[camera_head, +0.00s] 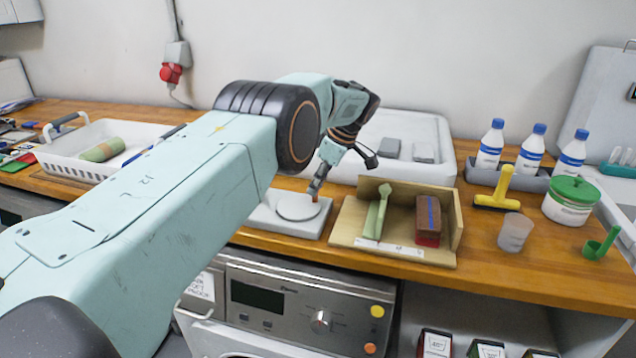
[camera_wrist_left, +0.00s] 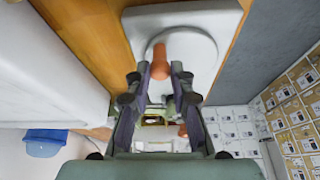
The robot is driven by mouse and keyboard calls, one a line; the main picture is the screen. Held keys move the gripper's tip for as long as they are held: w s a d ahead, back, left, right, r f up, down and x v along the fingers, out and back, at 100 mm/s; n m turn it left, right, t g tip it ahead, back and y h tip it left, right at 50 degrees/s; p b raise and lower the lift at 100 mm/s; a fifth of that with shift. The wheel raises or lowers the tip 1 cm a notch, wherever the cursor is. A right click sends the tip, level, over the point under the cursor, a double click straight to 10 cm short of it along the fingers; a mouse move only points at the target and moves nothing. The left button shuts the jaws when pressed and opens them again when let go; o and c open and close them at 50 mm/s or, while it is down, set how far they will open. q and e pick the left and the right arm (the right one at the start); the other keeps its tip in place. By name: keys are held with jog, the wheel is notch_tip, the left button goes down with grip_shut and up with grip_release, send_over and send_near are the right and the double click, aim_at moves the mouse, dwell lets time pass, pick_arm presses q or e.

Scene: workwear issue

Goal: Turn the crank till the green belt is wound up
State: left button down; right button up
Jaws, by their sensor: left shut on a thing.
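The crank is a white round disc (camera_head: 298,206) on a flat white base (camera_head: 262,219), near the front edge of the wooden counter. My left gripper (camera_head: 315,186) reaches down to it from above. In the left wrist view the fingers (camera_wrist_left: 159,78) are shut on the crank's orange-brown handle (camera_wrist_left: 160,50), which stands off the disc (camera_wrist_left: 195,46). My forearm hides part of the counter left of the crank. I cannot make out a green belt at the crank. My right gripper is not in view.
A wooden holder (camera_head: 452,216) with a green tool and a brown brush stands close right of the crank. A white tray (camera_head: 437,165) lies behind. A white basket (camera_head: 65,160) with a greenish roll (camera_head: 101,150) is at left. Bottles (camera_head: 531,150) stand at right.

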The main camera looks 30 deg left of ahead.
pick_arm(q)
jog(key=shift+w+r, duration=0.1)
jog(key=shift+r, duration=0.05)
jog(key=c, duration=1.2)
grip_release()
jog(key=v, duration=0.7)
jog(key=shift+d+r, duration=0.1)
jog(key=shift+r, duration=0.05)
